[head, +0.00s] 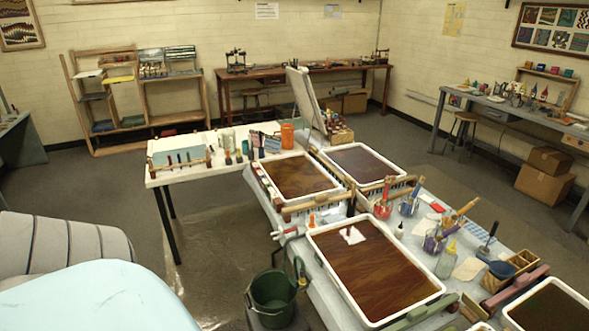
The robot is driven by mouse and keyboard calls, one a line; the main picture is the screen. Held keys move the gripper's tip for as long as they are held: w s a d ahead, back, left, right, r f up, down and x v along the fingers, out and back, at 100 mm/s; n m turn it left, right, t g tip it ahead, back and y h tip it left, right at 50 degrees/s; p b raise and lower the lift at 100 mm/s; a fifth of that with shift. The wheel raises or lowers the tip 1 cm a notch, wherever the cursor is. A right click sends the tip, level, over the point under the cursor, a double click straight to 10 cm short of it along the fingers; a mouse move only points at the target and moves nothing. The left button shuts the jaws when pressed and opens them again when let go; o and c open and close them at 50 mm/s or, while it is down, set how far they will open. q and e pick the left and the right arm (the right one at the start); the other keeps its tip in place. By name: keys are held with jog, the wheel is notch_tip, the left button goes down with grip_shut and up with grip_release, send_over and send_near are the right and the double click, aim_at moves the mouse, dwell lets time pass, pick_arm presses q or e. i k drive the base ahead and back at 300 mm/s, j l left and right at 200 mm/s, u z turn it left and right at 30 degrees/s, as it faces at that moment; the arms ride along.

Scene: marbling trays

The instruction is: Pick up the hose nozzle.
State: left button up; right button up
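A small green curved item (300,272) sits at the left edge of the near table, just above the rim of a dark green bucket (272,292). It may be the hose nozzle, but it is too small to tell for certain. A red and white fitting (284,233) sticks out from the same table edge, a little farther back; I cannot tell whether it belongs to a hose. Neither of my grippers is in view.
White trays of brown liquid (312,237) fill much of the long table. Floor between is open.

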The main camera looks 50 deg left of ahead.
aim_at(302, 282)
jog(key=i+j, duration=0.1)
jog(key=j, duration=2.15)
jog(key=i+j, duration=0.15)
jog(key=j, duration=0.95)
